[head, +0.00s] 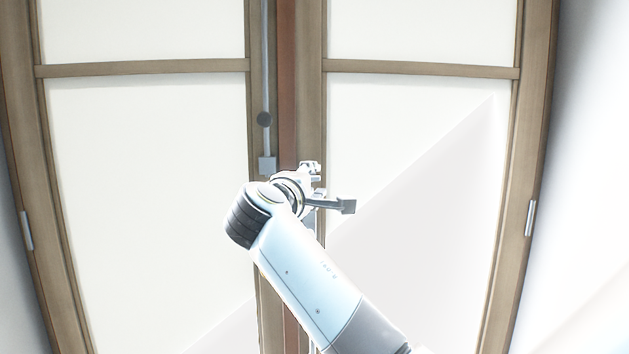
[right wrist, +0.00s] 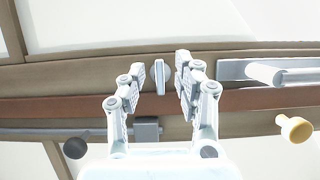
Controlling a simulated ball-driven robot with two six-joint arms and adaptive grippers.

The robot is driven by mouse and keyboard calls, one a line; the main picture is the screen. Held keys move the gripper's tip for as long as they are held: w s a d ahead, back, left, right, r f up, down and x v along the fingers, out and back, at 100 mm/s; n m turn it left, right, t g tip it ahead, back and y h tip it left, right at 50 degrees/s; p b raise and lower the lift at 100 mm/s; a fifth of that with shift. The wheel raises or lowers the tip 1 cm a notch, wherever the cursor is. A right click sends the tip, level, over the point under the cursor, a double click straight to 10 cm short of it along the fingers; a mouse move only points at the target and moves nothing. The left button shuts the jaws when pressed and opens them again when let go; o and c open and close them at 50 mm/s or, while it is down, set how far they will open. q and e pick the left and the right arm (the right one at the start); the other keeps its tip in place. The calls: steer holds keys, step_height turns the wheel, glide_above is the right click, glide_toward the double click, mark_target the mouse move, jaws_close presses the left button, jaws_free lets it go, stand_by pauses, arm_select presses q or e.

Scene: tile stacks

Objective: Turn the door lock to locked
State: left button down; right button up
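The door lock is a small pale thumb-turn (right wrist: 159,77) on the wooden door stile, seen in the right wrist view. Its flat tab runs up and down in that picture, across the length of the stile. My right gripper (right wrist: 158,82) is open, with one finger on each side of the tab. A gap shows on the left side; whether the right finger touches it I cannot tell. In the head view my right gripper (head: 311,172) is at the stile and the lock cannot be made out. My left gripper is not in view.
A lever handle (head: 335,206) sits just below the gripper; its plate (right wrist: 232,69) shows in the wrist view. A brass knob (right wrist: 295,129) is nearby. A rod with a black knob (head: 264,119) and end block (head: 267,165) runs along the left door leaf.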

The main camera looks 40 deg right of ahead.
steer(key=v, duration=0.5)
steer(key=shift+s+a+r, duration=0.1)
steer(key=shift+s+a, duration=0.1)
steer(key=shift+a, duration=0.15)
